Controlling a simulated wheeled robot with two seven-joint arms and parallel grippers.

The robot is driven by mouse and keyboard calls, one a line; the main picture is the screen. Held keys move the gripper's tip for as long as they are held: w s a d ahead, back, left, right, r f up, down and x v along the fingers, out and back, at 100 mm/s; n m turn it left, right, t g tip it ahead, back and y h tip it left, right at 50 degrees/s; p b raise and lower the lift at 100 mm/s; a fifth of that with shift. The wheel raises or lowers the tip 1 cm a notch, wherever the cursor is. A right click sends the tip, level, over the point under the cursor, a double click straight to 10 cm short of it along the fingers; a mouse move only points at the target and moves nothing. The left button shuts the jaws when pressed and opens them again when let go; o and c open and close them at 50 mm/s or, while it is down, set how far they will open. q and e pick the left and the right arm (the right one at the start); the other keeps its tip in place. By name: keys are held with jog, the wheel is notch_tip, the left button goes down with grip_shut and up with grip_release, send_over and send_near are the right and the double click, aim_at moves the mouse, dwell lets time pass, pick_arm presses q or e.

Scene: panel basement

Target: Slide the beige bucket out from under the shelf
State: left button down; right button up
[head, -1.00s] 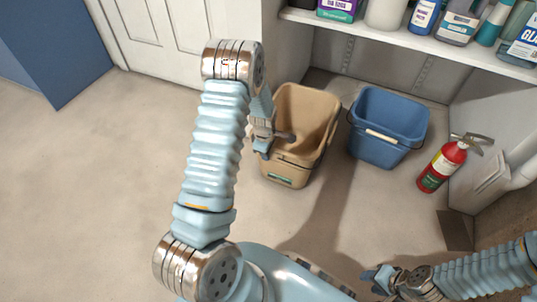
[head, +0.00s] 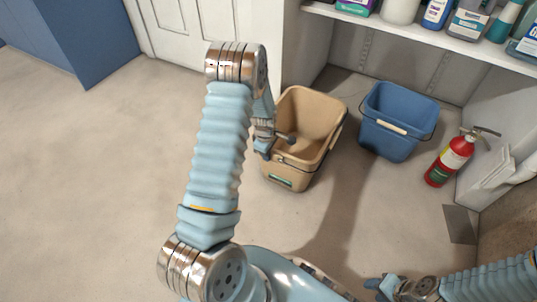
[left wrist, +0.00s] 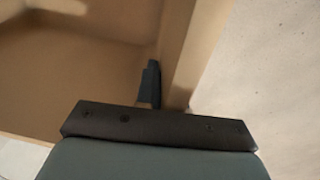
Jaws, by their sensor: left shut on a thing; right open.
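The beige bucket (head: 318,115) stands upright on the floor at the middle of the head view, at the front left of the shelf bay. My left gripper (head: 272,140) is at its left side, shut on the wall near the rim. In the left wrist view, a dark finger (left wrist: 150,84) lies against the tan bucket wall (left wrist: 177,55), with the bucket's inside to the left and pale floor to the right. My right gripper (head: 378,288) is open and empty at the lower right, well away from the bucket. The shelf (head: 440,42) runs across the upper right.
A blue bucket (head: 397,112) stands just right of the beige one, with a small gap. A red fire extinguisher (head: 450,160) stands farther right by the side wall. Bottles line the shelf. The floor (head: 90,180) to the left is clear.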

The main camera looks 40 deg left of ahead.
pick_arm(q)
jog(key=shift+s, duration=0.1)
jog(key=c, duration=1.2)
grip_release()
jog(key=shift+o, duration=0.2)
jog(key=shift+r, duration=0.1)
notch_tip(320, 180, up, 14)
jog(key=s+p, duration=0.1)
jog(key=p, duration=0.2)
jog(key=shift+f, duration=0.2)
jog(key=shift+d, duration=0.1)
